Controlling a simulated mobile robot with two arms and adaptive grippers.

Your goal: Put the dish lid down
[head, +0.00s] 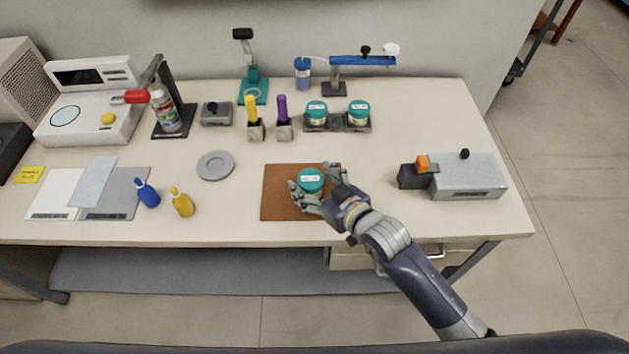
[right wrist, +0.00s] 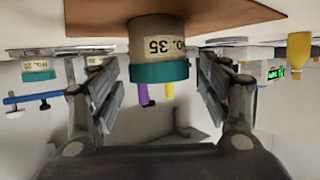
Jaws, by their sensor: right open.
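A small jar with a teal lid (head: 311,178) stands on the brown mat (head: 278,198). My right gripper (head: 313,176) is open around it, one finger on each side. In the right wrist view, which is upside down, the jar (right wrist: 158,45) with its teal lid (right wrist: 160,72) sits between the spread fingers, with gaps on both sides. A grey round disc (head: 216,165) lies flat on the table left of the mat; I cannot tell whether it is a dish lid. No separate lid is in my right gripper. My left gripper is not in view.
A rack (head: 337,124) with two teal-lidded jars stands behind the mat, beside yellow-handled (head: 252,110) and purple-handled (head: 283,108) tools. Blue (head: 148,194) and yellow (head: 182,203) bottles stand at left, a grey device (head: 468,178) at right.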

